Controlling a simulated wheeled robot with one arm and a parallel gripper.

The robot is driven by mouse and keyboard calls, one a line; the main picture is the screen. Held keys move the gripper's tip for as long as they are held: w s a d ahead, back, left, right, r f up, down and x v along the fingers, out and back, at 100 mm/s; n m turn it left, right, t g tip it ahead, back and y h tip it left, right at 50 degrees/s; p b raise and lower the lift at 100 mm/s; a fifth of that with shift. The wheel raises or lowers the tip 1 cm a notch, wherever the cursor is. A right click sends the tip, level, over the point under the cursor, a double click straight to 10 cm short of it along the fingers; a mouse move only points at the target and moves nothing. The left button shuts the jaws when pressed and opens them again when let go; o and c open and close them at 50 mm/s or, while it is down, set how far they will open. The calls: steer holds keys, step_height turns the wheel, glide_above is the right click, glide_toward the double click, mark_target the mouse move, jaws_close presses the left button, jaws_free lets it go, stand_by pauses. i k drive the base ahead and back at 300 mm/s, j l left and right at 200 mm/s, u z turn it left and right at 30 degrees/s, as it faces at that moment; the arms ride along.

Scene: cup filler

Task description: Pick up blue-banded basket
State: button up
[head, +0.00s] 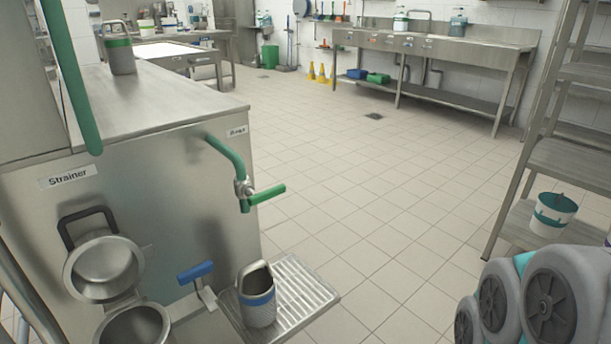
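The blue-banded basket (259,309) is a small grey metal cup-like basket with a blue band around it and a raised loop handle. It stands upright on the ribbed drip tray (318,291) at the front of the steel machine (150,190). A similar basket with a green band (121,58) stands on top of the machine at the upper left. My gripper is not in view, so its distance from the basket and its opening cannot be seen.
A blue-handled lever (195,272) is just left of the basket. A green-handled tap (245,190) juts out above it. Round metal strainers (104,266) are at the lower left. A steel shelf rack (548,160) stands at right. The tiled floor between is clear.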

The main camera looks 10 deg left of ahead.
mark_target(255, 284)
steer(key=u, duration=1.25)
steer(key=k+j, duration=0.1)
steer(key=j, duration=0.35)
steer(key=j+z, duration=0.1)
steer(key=j, duration=0.35)
steer(key=k+j, duration=0.15)
steer(key=j, duration=0.25)
steer(key=k+j+z, duration=0.15)
steer(key=j, duration=0.75)
steer(key=k+j+z, duration=0.1)
steer(key=j, duration=0.3)
steer(key=i, duration=0.4)
